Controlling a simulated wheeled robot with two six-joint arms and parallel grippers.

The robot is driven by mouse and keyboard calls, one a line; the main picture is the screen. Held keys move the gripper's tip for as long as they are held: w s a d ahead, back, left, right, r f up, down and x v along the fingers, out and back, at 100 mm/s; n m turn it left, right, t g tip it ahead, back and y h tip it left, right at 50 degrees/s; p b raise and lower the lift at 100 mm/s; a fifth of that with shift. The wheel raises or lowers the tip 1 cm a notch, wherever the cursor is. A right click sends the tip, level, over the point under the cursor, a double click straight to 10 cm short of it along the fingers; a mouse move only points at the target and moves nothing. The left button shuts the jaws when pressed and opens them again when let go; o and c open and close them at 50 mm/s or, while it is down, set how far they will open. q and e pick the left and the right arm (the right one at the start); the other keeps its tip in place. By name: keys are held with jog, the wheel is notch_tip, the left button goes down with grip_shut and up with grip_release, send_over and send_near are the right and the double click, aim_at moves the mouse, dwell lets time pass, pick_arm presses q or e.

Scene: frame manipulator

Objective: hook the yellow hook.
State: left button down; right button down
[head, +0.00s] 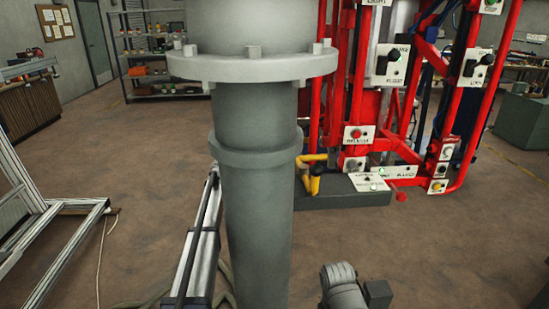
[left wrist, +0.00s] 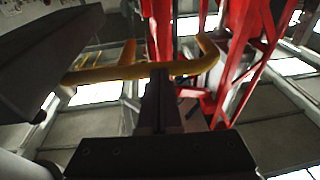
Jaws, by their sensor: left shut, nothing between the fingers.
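In the left wrist view a yellow hook (left wrist: 110,73) runs across the picture as a bar, with its right end curving up and a short yellow piece rising from its left part. My left gripper (left wrist: 160,78) is shut and empty. Its fingertips overlap the middle of the bar; I cannot tell whether they touch it. In the head view yellow parts (head: 314,172) show low on the red frame, just right of a thick grey column. My left gripper does not show there, and my right gripper is not in view.
The red frame (head: 357,100) carries several white button panels. A grey flanged column (head: 252,180) blocks the middle of the head view. An aluminium frame (head: 50,235) stands at left, and shelves (head: 150,50) at the back.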

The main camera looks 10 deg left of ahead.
pick_arm(q)
jog(key=shift+w+d, duration=0.35)
jog(key=shift+d, duration=0.3)
jog(key=shift+d, duration=0.1)
